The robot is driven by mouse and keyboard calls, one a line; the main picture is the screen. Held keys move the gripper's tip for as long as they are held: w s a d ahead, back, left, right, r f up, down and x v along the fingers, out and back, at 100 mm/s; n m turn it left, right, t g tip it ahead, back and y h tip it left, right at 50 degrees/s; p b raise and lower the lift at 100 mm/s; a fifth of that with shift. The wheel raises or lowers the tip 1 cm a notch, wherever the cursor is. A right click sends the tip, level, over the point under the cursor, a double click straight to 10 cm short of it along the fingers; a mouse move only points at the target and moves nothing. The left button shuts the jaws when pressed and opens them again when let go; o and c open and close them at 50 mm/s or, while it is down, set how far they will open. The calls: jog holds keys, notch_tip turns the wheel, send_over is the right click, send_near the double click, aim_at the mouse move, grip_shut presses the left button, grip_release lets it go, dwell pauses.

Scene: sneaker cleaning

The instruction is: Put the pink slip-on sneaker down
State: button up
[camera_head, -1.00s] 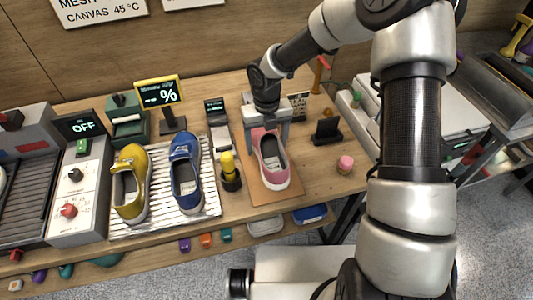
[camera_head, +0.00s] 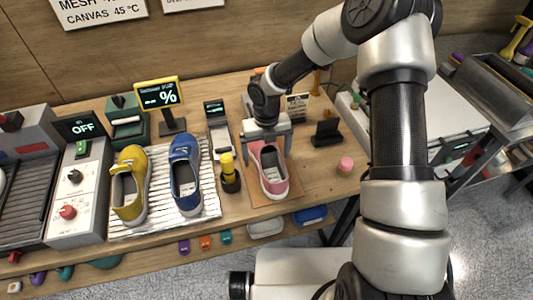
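The pink slip-on sneaker (camera_head: 281,186) is right of centre on the bench, over a brown mat (camera_head: 257,199), with its opening facing up. It looks low against the mat, but I cannot tell whether its whole sole touches. My gripper (camera_head: 268,151) comes down from above at the sneaker's far end. Its two fingers straddle that end, one on each side, and appear closed against it. The palm hides part of the far end.
A black-and-yellow bottle (camera_head: 230,178) stands close left of the mat. Blue (camera_head: 186,176) and yellow (camera_head: 128,190) sneakers sit on a ribbed tray (camera_head: 213,204). A black stand (camera_head: 326,133) and pink jar (camera_head: 345,165) are to the right.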

notch_tip(320, 180, up, 12)
jog(key=shift+r+p, duration=0.15)
jog(key=shift+p, duration=0.25)
dwell(0.4)
